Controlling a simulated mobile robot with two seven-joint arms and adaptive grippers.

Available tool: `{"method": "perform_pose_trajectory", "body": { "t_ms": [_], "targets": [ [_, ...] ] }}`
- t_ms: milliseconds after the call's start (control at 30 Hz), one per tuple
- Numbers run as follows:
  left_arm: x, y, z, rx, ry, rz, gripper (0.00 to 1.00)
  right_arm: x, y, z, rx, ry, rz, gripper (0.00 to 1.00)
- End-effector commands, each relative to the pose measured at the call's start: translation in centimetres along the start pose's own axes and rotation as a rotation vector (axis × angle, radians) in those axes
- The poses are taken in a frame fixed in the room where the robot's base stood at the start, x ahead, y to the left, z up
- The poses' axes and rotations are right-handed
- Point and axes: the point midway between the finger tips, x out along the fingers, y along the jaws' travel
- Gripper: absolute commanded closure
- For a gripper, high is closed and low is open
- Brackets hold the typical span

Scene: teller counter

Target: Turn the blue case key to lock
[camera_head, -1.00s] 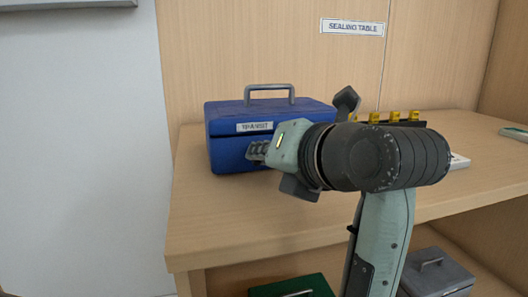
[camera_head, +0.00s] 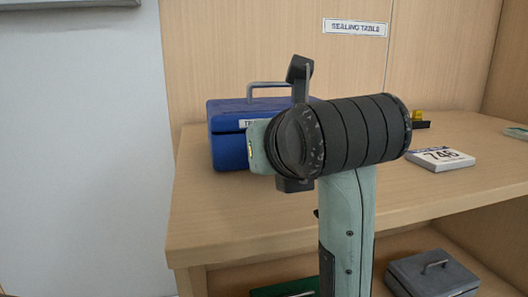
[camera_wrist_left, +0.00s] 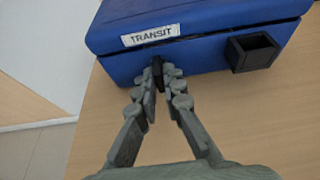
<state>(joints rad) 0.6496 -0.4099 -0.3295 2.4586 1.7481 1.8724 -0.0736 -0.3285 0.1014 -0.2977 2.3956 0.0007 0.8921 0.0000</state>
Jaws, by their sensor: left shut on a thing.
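The blue case (camera_head: 229,121), labelled TRANSIT, stands shut on the wooden table with its grey handle up. Its front also shows in the left wrist view (camera_wrist_left: 205,55). My left gripper (camera_wrist_left: 161,84) is at the case front, just below the label, with its fingertips closed around a small dark key (camera_wrist_left: 157,70). The fingers hide part of the key and the lock behind it, so the key's angle is hard to tell. In the head view my wrist covers the fingers and the right part of the case. My right gripper is not in view.
A black open holder (camera_wrist_left: 252,52) sits on the case front, right of the key. A number block marked 746 (camera_head: 440,158) lies on the table to the right. A grey case (camera_head: 432,275) and a green case (camera_head: 285,288) are on the shelf below. The table front is clear.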

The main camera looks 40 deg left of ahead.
Motion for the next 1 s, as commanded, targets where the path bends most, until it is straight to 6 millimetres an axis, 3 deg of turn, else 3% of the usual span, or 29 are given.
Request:
{"method": "perform_pose_trajectory", "body": {
  "t_ms": [333,400,533,1000],
  "targets": [
    [-0.01,0.0,-0.03,-0.004,0.002,-0.001,1.0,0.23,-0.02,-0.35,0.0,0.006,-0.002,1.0],
    [-0.01,0.0,-0.03,-0.004,0.001,-0.001,0.86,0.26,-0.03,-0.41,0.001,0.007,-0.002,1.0],
    [-0.01,0.0,-0.02,-0.004,0.001,-0.001,0.71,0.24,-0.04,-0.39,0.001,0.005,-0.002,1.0],
    [-0.01,0.0,0.01,-0.001,0.0,0.0,0.71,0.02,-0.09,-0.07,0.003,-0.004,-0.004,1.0]
  ]
}}
